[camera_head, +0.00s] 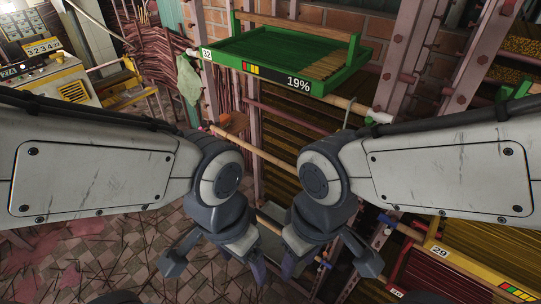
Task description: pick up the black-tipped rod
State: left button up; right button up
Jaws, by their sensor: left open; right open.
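My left gripper (256,265) and my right gripper (290,263) hang close together at the bottom centre, pointing down and away, with nothing seen in either. Both are open, though their fingertips are small and partly hidden by my wrists. I cannot make out a rod with a clearly black tip. A tan rod (262,148) slopes down to the right between my arms, beyond the grippers, and its right end is hidden by my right arm. Another light rod (350,104) with a whitish end lies under the green tray, well above the grippers.
A green tray (345,84) marked 19% holds thin sticks at the top centre. Shelf posts and rails surround the grippers. A control cabinet (62,80) is at upper left.

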aim_at(292, 170)
jog(key=u, duration=1.3)
jog(key=k, duration=1.2)
jog(key=z, duration=1.35)
jog(key=i, duration=1)
jog(key=u, duration=0.05)
